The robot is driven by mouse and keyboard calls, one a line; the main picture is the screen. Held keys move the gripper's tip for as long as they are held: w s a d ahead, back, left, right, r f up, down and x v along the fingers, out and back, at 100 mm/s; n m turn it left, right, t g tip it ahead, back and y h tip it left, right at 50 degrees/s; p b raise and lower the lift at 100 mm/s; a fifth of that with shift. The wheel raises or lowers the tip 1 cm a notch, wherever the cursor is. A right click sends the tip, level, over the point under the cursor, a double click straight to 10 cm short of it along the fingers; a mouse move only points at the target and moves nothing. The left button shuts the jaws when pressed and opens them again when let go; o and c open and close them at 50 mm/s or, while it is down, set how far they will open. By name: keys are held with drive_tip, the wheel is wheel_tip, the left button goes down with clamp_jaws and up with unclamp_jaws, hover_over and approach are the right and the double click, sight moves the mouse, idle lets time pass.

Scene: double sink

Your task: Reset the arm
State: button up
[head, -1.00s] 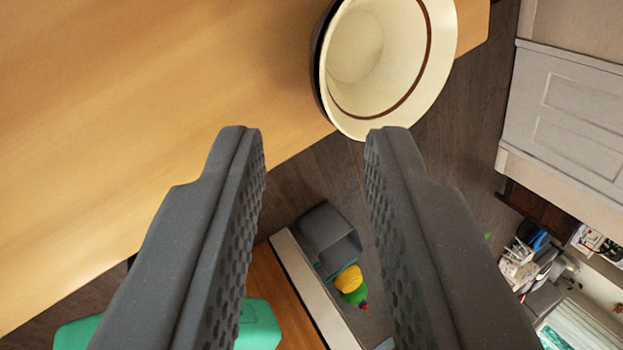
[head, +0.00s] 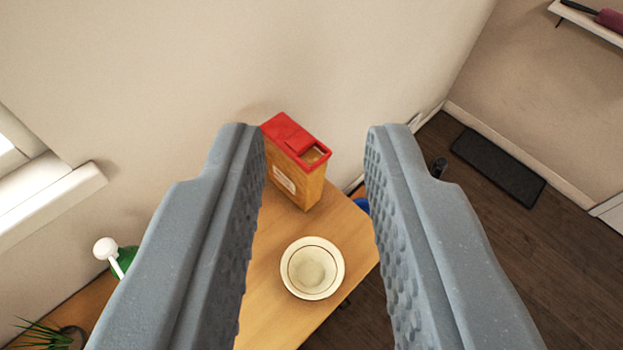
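My gripper (head: 307,128) is open and empty in the head view, its two grey textured fingers spread wide apart. It is up in the air, with the wooden table (head: 272,318) below and beyond it. A cream bowl (head: 312,268) with a dark ring inside its rim stands upright on the table, seen between the fingers. The bowl is well apart from the fingers.
An orange box with a red lid (head: 300,165) stands at the table's far end by the beige wall (head: 250,60). A green-and-white object (head: 123,260) and a plant (head: 45,335) are at lower left. A dark mat (head: 497,168) lies on the floor at right.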

drive_tip(key=shift+t, duration=0.6)
drive_tip(key=s+r, duration=0.1)
drive_tip(key=s+d+r, duration=0.1)
drive_tip(key=r, duration=0.1)
drive_tip(key=shift+s+r, duration=0.2)
drive_tip(key=shift+f, duration=0.1)
